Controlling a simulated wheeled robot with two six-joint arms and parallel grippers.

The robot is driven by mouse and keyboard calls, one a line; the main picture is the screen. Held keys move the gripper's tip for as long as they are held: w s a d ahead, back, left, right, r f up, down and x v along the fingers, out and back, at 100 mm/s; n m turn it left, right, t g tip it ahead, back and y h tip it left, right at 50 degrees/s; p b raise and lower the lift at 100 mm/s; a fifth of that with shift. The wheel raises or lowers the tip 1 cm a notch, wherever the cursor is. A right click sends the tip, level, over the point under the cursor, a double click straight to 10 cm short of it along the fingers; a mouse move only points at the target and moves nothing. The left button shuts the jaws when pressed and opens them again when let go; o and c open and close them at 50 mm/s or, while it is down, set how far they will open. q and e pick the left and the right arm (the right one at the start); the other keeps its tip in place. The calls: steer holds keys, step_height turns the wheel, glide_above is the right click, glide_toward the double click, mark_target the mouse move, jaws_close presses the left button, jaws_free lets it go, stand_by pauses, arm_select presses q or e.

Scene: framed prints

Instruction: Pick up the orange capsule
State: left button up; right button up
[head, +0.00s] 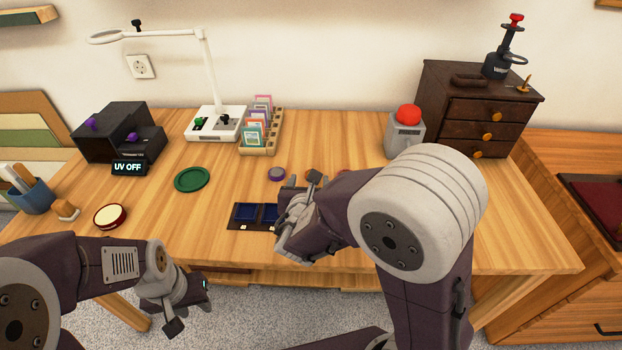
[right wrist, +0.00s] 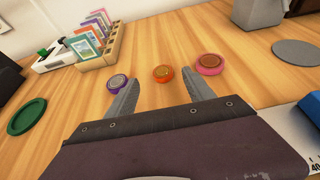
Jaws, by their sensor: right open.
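The orange capsule (right wrist: 163,73), a small round disc, lies on the wooden table in the right wrist view. A purple capsule (right wrist: 117,83) is to its left and a pink-red capsule (right wrist: 210,64) to its right. My right gripper (right wrist: 160,80) is open and empty, with its fingers spread and the orange capsule ahead of the gap between the tips.
A dark tray with blue squares (head: 243,217) lies beside my right gripper. A green disc (head: 192,179) and a card rack (head: 258,149) are to the left. A grey box with a red button (head: 405,135) and a dark drawer cabinet (head: 470,105) stand at the back right.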

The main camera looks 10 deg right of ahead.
steer(key=shift+w+d+f, duration=0.2)
steer(key=shift+w, duration=0.2)
steer(key=b+x, duration=0.1)
steer(key=x, duration=0.4)
steer(key=shift+f, duration=0.15)
steer(key=shift+c, duration=0.5)
jaws_close()
steer(key=shift+r, duration=0.6)
step_height(320, 180, up, 3)
steer(key=shift+p, duration=0.85)
steer(key=s+d+r, duration=0.3)
steer(key=d+r, duration=0.4)
steer(key=d, duration=0.4)
steer(key=shift+d, duration=0.2)
steer(key=shift+s, duration=0.15)
